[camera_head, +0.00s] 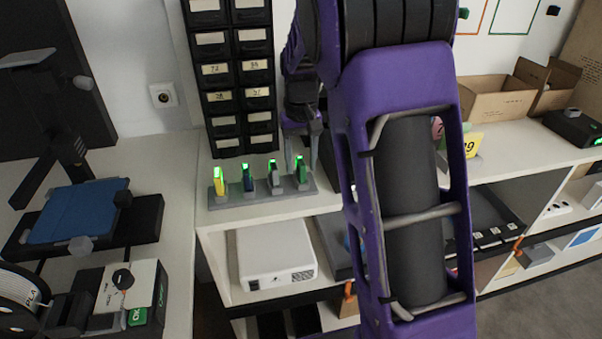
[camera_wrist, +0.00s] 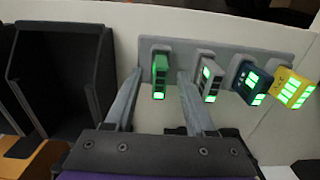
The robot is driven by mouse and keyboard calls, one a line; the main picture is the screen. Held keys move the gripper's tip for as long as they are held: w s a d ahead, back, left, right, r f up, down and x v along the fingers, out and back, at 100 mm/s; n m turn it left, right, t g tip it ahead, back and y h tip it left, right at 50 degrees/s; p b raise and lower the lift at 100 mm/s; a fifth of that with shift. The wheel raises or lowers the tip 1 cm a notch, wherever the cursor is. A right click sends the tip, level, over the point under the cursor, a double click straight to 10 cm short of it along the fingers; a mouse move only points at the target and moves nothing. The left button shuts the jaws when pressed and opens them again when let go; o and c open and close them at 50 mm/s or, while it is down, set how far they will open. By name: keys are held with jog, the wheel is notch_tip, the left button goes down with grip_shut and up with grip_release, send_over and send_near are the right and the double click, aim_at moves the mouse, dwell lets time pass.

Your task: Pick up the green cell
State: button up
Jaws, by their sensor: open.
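The green cell (camera_head: 302,172) stands upright at the right end of a grey charging rack (camera_head: 262,202) on the white counter. In the wrist view the green cell (camera_wrist: 160,77) shows a lit green face at its end. My gripper (camera_head: 300,160) is above and around the green cell's place, pointing down. In the wrist view my gripper (camera_wrist: 159,88) is open, with one finger on each side of the green cell and gaps visible between. The rack (camera_wrist: 225,55) also shows there.
A grey cell (camera_head: 274,178), a dark blue cell (camera_head: 248,178) and a yellow cell (camera_head: 219,184) stand in the same rack. Black drawer bins (camera_head: 240,95) rise behind it. A white box (camera_head: 275,255) sits on the shelf below.

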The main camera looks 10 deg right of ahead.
jog(key=shift+f, duration=0.1)
jog(key=shift+c, duration=0.2)
grip_shut()
dwell(1.2)
